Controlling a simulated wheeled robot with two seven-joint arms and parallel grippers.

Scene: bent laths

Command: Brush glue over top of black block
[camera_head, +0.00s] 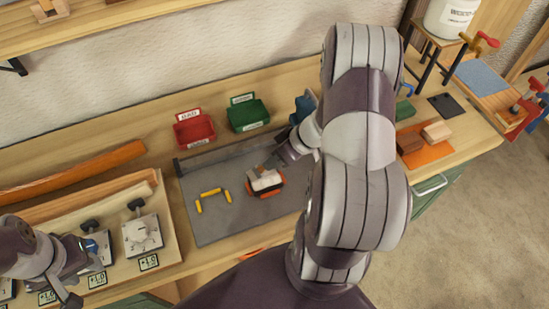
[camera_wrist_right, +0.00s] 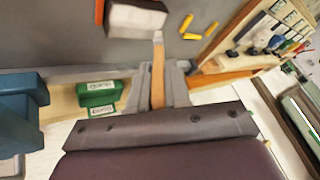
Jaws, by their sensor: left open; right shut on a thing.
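A small block (camera_head: 265,181) with a pale whitish top and dark sides sits on the grey mat (camera_head: 215,225), with orange at its edges. In the right wrist view the block (camera_wrist_right: 136,20) shows a whitish face and a dark brown side. My right gripper (camera_wrist_right: 158,82) is shut on a brush (camera_wrist_right: 158,70) with a wooden handle and pale tip. The tip points at the block and is close to it; I cannot tell whether they touch. In the head view my right gripper (camera_head: 284,157) is just behind the block. My left gripper (camera_head: 80,270) is open and empty at the lower left.
Several yellow pieces (camera_head: 211,193) lie left of the block. A red bin (camera_head: 194,130) and a green bin (camera_head: 247,114) stand behind the mat. Knobbed boxes (camera_head: 142,235) stand near my left gripper. Wooden blocks (camera_head: 436,132) lie at right. The mat's front is clear.

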